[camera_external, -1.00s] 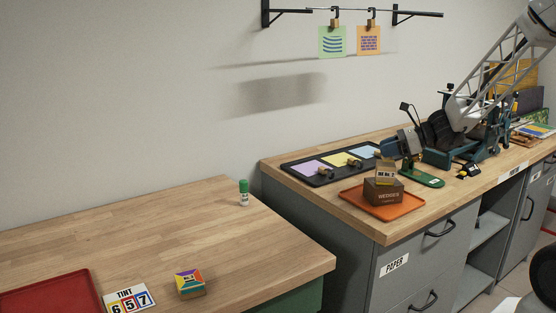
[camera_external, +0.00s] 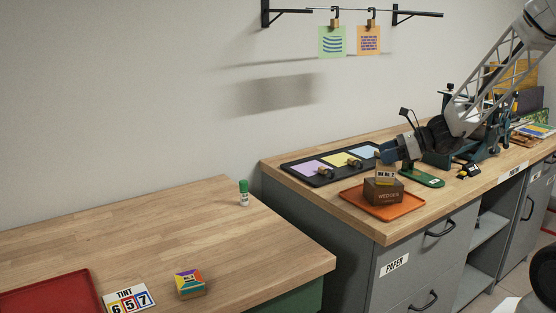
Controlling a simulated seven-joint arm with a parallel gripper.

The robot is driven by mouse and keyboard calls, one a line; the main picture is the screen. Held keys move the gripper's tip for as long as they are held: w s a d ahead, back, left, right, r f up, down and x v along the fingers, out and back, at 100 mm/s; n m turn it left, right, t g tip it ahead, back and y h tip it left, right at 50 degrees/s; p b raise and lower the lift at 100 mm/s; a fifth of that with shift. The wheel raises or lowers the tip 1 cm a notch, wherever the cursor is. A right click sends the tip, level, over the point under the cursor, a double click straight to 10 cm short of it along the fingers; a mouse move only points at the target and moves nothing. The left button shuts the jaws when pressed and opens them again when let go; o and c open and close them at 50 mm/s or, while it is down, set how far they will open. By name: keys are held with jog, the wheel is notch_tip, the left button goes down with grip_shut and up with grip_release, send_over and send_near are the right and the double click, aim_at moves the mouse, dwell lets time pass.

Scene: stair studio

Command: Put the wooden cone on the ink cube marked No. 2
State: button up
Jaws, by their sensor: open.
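One ink cube (camera_external: 190,284) with a multicoloured top sits on the near left table; its label looks like "No. 2" but is small. Another labelled cube (camera_external: 386,179) sits on the brown "WEDGES" box (camera_external: 383,192); its number is too small to read surely. My gripper (camera_external: 384,154) is open, just above and behind that upper cube; I cannot tell whether it touches anything. I cannot clearly make out the wooden cone. Small brownish pieces (camera_external: 325,170) lie on the coloured cards in the black tray (camera_external: 306,178), too small to identify.
An orange tray (camera_external: 407,207) holds the brown box. A green-capped stick (camera_external: 244,193) stands on the left table near its back edge. A TINT card (camera_external: 130,299) and red tray (camera_external: 45,295) lie in front. A gap separates the tables. The left table's middle is clear.

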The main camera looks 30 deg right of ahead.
jog(key=shift+r, duration=0.1)
jog(key=shift+s+d+r, duration=0.1)
jog(key=v, duration=1.1)
jog(key=shift+s+d, duration=0.25)
jog(key=shift+r, duration=0.15)
dwell(0.6)
jog(key=s+a+r+n+g+h, duration=0.2)
jog(key=s+a+n+g+h, duration=0.15)
jog(key=s+n, duration=0.55)
jog(key=s+a+r+n+g+h, duration=0.2)
jog(key=s+a+n+g, duration=0.3)
jog(key=n, duration=0.5)
jog(key=s+d+r+n+t+h, duration=0.1)
jog(key=s+d+r+n+h, duration=0.1)
jog(key=s+n, duration=0.4)
jog(key=shift+r+n+h, duration=0.65)
jog(key=shift+n+h, duration=0.25)
jog(key=shift+h, duration=0.25)
